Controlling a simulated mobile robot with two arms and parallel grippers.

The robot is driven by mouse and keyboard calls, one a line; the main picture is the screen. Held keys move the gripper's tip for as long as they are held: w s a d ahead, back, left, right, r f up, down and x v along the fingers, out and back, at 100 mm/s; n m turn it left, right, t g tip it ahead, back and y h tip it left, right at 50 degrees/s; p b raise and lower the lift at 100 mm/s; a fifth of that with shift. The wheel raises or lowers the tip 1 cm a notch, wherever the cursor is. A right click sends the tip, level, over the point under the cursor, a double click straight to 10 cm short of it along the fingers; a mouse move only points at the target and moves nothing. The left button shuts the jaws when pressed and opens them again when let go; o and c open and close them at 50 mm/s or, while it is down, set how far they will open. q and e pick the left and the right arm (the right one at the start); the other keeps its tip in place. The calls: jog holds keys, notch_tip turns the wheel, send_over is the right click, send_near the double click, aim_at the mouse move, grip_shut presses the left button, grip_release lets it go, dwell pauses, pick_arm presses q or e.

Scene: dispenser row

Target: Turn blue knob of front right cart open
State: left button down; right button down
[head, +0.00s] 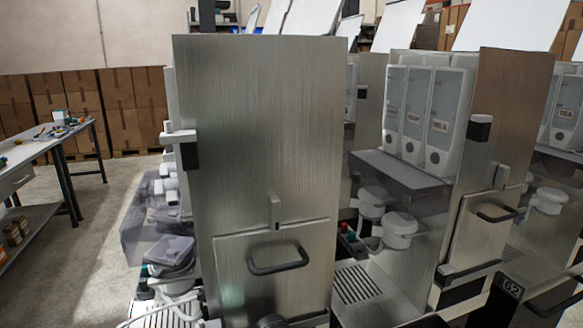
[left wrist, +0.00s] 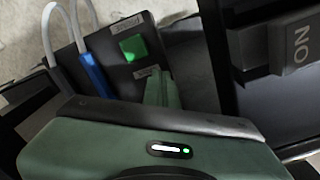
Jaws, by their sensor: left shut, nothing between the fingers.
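In the left wrist view, a dark panel (left wrist: 118,65) carries a lit green square button (left wrist: 133,48) and small labels too blurred to read. A blue cylindrical piece (left wrist: 95,75) with a pale tube or cable at its end lies left of the button. I cannot tell whether it is the blue knob. My left gripper (left wrist: 158,80) is shut and empty, its pale green fingers close to the panel just below the button. I cannot tell whether they touch it. In the head view, a steel-backed cart (head: 255,150) stands in front, and another cart (head: 510,120) stands right of it. No blue knob is recognisable there.
The right cart holds white canisters (head: 440,110) above a drip grille (head: 355,284). A handle (head: 278,262) juts from the front cart's door. A workbench (head: 45,145) and cardboard boxes (head: 125,105) stand at the left. Floor (head: 85,230) is free between bench and cart.

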pick_arm(q)
jog(key=shift+w+d+b, duration=0.1)
jog(key=shift+w+b, duration=0.1)
jog(key=shift+b, duration=0.2)
jog(key=shift+r, duration=0.15)
jog(key=shift+s, duration=0.35)
jog(key=r, duration=0.2)
jog(key=r+p, duration=0.1)
jog(key=r, duration=0.2)
jog(key=shift+s+r, duration=0.2)
jog(key=shift+r, duration=0.15)
jog(key=shift+f, duration=0.1)
